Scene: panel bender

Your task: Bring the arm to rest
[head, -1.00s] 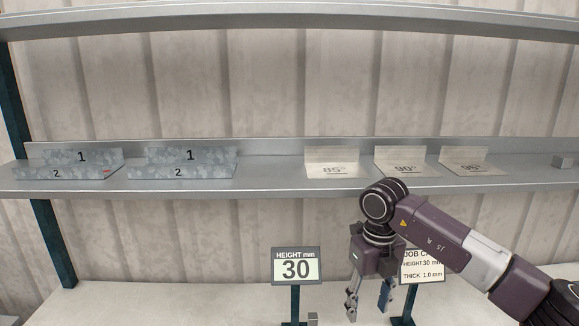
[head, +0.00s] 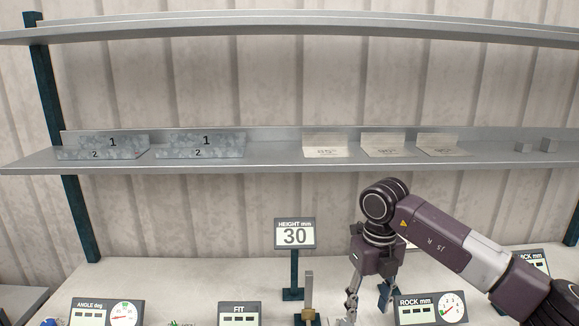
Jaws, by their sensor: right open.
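My right arm comes in from the lower right, its purple and grey links bent over the bench. My right gripper (head: 369,298) points downward with its fingers apart. It is empty as far as I can see, and its fingertips are close to the lower edge of the picture. It hangs to the right of the height sign (head: 295,236), which reads 30, and beside the rock mm gauge (head: 432,308). My left gripper is not in view.
On the bench (head: 215,275) stand an angle gauge (head: 107,312), a fit display (head: 239,313) and a small brass-coloured post (head: 309,309).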

